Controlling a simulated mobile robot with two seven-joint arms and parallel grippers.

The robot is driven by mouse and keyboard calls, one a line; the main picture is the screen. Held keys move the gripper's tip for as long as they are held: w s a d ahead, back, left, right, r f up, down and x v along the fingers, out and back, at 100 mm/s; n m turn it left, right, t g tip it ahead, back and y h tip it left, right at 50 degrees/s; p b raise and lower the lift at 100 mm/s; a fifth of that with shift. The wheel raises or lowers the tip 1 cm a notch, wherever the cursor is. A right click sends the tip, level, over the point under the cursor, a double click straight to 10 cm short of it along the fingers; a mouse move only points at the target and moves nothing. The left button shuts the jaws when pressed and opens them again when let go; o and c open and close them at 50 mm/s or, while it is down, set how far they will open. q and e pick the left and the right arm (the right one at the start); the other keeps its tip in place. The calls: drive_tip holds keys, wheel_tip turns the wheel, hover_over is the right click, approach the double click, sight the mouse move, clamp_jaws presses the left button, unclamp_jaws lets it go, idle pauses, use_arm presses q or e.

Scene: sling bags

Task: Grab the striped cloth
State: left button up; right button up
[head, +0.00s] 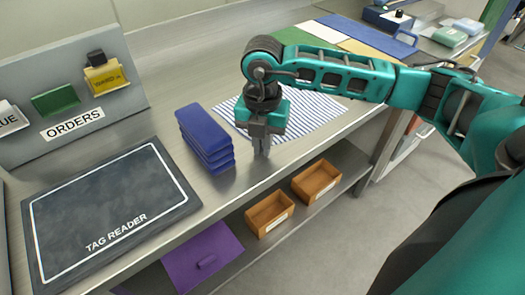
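The striped cloth (318,112), white with thin dark blue stripes, lies flat on the metal counter behind and to the right of my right gripper. My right gripper (262,150) points down at the cloth's near left part, close to the counter's front edge. Its arm hides part of the cloth. The fingers are seen nearly end on, so I cannot tell their gap or whether they touch the cloth. My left gripper is not in view.
A blue stack (205,138) stands just left of my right gripper. A black tag reader mat (110,210) and an orders board (70,95) are further left. Coloured cloths (368,35) lie at the back. Two orange bins (270,213) sit on the lower shelf.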

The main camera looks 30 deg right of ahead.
drive_tip(key=shift+r, duration=0.1)
clamp_jaws()
wheel_tip(320, 180, up, 5)
drive_tip(key=p, duration=0.4)
wheel_tip(320, 180, up, 7)
wheel_tip(320, 180, up, 27)
idle(0.6)
drive_tip(key=shift+s, duration=0.1)
